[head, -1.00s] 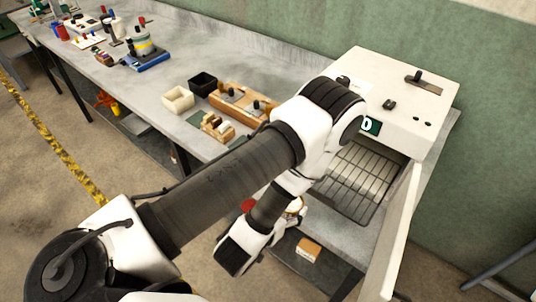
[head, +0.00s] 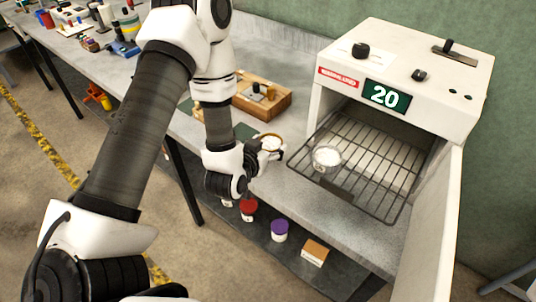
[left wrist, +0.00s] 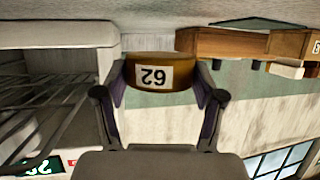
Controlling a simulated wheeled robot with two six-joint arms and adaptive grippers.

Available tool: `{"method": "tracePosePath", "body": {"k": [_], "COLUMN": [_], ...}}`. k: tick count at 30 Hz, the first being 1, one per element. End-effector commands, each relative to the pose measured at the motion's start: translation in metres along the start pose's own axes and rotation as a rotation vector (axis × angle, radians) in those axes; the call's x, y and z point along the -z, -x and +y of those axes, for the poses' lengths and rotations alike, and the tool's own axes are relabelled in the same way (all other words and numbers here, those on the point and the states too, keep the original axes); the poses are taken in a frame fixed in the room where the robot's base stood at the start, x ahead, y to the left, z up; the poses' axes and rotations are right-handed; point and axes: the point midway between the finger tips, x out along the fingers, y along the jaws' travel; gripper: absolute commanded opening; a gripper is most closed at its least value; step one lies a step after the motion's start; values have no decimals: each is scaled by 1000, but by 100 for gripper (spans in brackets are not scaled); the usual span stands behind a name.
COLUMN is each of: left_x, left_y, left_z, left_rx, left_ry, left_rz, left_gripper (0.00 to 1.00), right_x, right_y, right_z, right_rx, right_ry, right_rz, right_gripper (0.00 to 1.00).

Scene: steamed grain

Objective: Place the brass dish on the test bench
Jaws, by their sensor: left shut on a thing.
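The brass dish (head: 270,137), a shallow round pan with white contents, is in my left gripper (head: 272,154) in the head view. In the left wrist view the dish (left wrist: 160,72) shows its brass side and a white number label, between the two fingers of the gripper (left wrist: 160,98). The gripper is shut on it. The dish is over the grey test bench (head: 262,188), left of the oven's rack; I cannot tell whether it touches the bench. My right gripper is not in view.
The white oven (head: 440,95) stands open, its display reading 20. A glass dish with white contents (head: 327,157) sits on its wire rack (head: 365,190). A wooden block stand (head: 262,98) is behind the gripper. Several jars and a small box (head: 314,252) stand on the lower shelf.

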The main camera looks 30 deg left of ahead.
Motion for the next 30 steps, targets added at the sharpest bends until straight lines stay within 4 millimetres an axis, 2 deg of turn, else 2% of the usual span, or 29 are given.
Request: {"method": "tracePosePath", "body": {"k": [1, 5, 10, 21, 22, 24, 30], "left_x": [7, 10, -21, -30, -30, -28, -28], "left_y": [-5, -19, -31, -34, -34, -34, -34], "left_z": [-3, -11, -10, -10, -10, -10, -10], "left_rx": [1, 2, -1, -1, -1, -1, -1], "left_ry": [1, 1, -3, 0, 0, 0, 0], "left_rz": [2, 1, -4, -1, -2, -1, -1], "left_gripper": [33, 33, 33, 33, 73, 94, 94], "right_x": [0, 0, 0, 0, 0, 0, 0], "right_y": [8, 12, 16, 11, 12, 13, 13], "right_z": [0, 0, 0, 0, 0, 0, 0], "right_rx": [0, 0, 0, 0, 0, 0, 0], "right_ry": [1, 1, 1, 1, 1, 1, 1], "right_rz": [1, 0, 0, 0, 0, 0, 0], "right_gripper": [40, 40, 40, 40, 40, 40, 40]}}
